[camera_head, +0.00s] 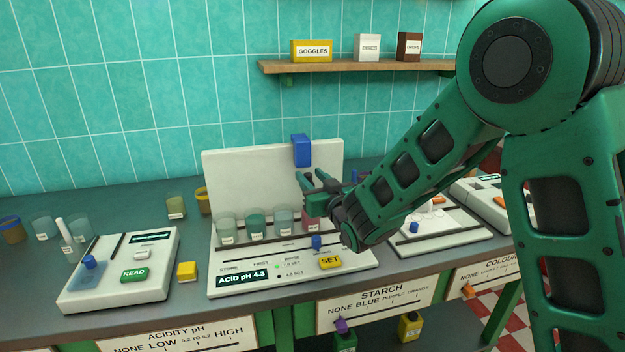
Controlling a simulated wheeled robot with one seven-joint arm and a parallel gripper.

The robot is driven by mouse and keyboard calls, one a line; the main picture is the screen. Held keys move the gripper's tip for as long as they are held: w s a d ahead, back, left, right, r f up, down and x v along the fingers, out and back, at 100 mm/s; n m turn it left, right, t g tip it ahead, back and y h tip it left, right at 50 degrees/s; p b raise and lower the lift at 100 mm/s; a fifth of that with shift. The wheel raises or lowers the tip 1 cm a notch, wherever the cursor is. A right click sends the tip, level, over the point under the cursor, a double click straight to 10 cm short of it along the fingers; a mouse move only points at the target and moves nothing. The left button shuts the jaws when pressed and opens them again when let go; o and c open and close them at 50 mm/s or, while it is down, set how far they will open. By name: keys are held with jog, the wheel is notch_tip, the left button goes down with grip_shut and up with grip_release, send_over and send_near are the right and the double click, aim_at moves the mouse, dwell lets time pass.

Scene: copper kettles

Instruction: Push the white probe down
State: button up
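The white probe (62,230) is a slim white stick at the far left of the bench. It stands slightly tilted at a small clear beaker (69,247); its lower end is hard to make out. My gripper (309,178) is well to the right of it, in front of the upright white panel (235,180) and just below a blue block (301,150). Its two dark green fingers are apart, with nothing seen between them.
A pH meter (150,265) with a green READ button (134,275) lies right of the probe. A yellow block (187,271) sits beside it. Several beakers (257,224) stand in the middle station, which has a yellow SET button (330,262). A shelf (360,68) hangs above.

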jog(key=shift+s+f, duration=0.15)
jog(key=shift+f, duration=0.3)
jog(key=v, duration=1)
jog(key=shift+d+r, duration=0.3)
jog(key=shift+r, duration=0.15)
